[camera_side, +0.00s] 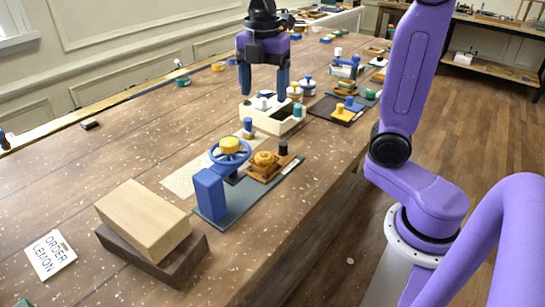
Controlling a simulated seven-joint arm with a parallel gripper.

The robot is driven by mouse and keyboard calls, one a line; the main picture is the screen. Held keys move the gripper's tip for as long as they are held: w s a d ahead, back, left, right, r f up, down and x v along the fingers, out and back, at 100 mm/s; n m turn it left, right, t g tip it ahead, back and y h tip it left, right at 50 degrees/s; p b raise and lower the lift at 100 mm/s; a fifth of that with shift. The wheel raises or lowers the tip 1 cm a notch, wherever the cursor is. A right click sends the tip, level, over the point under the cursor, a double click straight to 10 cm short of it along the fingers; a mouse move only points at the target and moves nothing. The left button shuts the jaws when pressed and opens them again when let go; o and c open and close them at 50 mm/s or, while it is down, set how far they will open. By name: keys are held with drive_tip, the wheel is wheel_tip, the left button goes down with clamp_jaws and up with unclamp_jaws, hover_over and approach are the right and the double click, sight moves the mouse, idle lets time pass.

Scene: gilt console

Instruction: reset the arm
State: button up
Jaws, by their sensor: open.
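My gripper (264,92) is purple and black with two blue fingers pointing down. The fingers are apart and I see nothing held between them. In this view it appears above and in front of a cream box (260,119) with small pieces in it; the exact gap between fingers and box is hard to tell. My purple arm rises at the right beside the table.
A blue handwheel (230,152) and a yellow-brown knob piece (264,162) stand on a teal board (230,212). A pale wooden block (143,219) rests on a dark one at the front. A card (50,255) reads "ORDER LEMON". Several small items crowd the far table.

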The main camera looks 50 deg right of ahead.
drive_tip(key=s+f+m, duration=0.4)
drive_tip(key=s+f, duration=0.2)
drive_tip(key=s, duration=0.5)
drive_tip(key=s+a+f+m, duration=0.1)
drive_tip(key=s+f+m, duration=0.3)
drive_tip(key=s, duration=0.7)
wheel_tip(320, 180, down, 2)
drive_tip(key=shift+a+f, duration=0.2)
